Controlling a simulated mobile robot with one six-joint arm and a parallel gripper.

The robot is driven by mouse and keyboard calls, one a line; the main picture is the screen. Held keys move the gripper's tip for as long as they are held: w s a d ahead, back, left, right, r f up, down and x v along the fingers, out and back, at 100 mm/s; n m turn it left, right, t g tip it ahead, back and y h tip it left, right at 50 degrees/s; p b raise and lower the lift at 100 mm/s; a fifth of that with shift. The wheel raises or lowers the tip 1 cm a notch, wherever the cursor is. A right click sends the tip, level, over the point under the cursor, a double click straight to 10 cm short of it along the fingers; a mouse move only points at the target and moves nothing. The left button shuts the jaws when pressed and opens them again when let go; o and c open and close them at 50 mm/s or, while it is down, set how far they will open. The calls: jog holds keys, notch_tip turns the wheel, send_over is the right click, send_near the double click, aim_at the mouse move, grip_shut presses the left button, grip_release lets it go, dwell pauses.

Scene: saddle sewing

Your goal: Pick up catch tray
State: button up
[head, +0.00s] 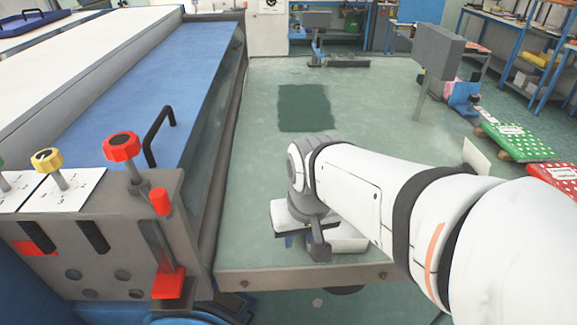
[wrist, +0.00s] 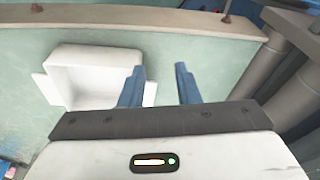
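A white open tray (wrist: 97,65) with a side tab, which I take for the catch tray, lies on the pale green surface left of my fingers in the wrist view. In the head view, a white part (head: 350,243) shows low beside my wrist, mostly hidden by my arm; it appears to be the same tray. My gripper (wrist: 160,72) has its two blue fingers apart with nothing between them. The left finger overlaps the tray's right end in the picture; I cannot tell whether they touch. In the head view the fingers are mostly hidden.
A machine with a blue cover (head: 155,85), black handle (head: 157,135) and red knob (head: 121,147) stands left. A grey post box (head: 437,52) stands right. A dark blue tray (head: 30,20) lies far left.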

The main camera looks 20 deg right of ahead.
jog(key=w+d+m+y+p, duration=0.1)
jog(key=w+d+m+p, duration=0.2)
jog(key=d+m, duration=0.2)
jog(key=w+d+m+y+p, duration=0.1)
jog(key=w+d+m+p, duration=0.2)
jog(key=m, duration=0.5)
jog(key=w+d+m+g+y+p, duration=0.1)
jog(key=w+d+m+y+p, duration=0.1)
jog(key=w+d+m+p, duration=0.2)
jog(key=shift+d+r+m+p, duration=0.1)
jog(key=shift+d+m+p, duration=0.3)
jog(key=shift+d+m, duration=1.35)
jog(key=x, duration=0.5)
jog(key=p+x, duration=0.1)
jog(key=x, duration=0.1)
jog(key=shift+w+a, duration=0.25)
jog(key=shift+w, duration=0.05)
grip_shut()
